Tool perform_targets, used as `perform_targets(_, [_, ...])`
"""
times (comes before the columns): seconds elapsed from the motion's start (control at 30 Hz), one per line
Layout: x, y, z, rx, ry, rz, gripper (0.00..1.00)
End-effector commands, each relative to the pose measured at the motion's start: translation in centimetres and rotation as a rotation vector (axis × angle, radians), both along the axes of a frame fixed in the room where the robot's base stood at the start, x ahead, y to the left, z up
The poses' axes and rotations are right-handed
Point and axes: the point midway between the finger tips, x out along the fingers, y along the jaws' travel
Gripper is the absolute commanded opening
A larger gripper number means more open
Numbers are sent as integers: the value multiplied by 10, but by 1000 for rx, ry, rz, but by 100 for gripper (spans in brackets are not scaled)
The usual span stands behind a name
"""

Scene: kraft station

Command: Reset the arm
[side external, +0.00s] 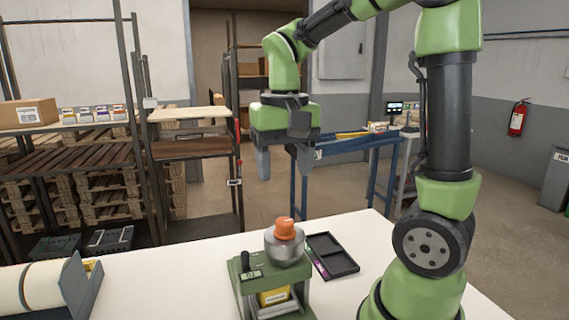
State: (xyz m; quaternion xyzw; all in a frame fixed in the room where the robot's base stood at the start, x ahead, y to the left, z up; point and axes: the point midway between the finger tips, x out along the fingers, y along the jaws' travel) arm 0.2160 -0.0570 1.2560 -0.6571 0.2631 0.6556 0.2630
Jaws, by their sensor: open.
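My gripper (284,163) hangs in the air above the white table, fingers pointing down. Its two grey fingers are apart with nothing between them. Below it on the table is a green scale-like device (246,290) with a small display on its front. A metal bowl (286,248) sits on top of the device. An orange object (285,228) rests in or on the bowl; its lower part is hidden. A clear gap separates my fingertips from the orange object.
A roll of pale material (32,287) in a grey holder stands at the left front. The table between roll and device is clear. A blue workbench (345,145) and shelves stand beyond.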

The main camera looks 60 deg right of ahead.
Motion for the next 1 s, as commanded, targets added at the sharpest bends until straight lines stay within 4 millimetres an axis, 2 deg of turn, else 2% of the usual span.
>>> perform_targets(0.33, [-2, 4, 2, 1, -20, 14, 59])
perform_targets(0.47, [-13, 22, 13, 7, -130, 88, 59])
perform_targets(0.7, [-50, 65, 30, 30, -449, 288, 59])
perform_targets(0.83, [-65, 78, 32, 40, -577, 358, 59])
perform_targets(1.0, [-72, 85, 31, 45, -651, 394, 59])
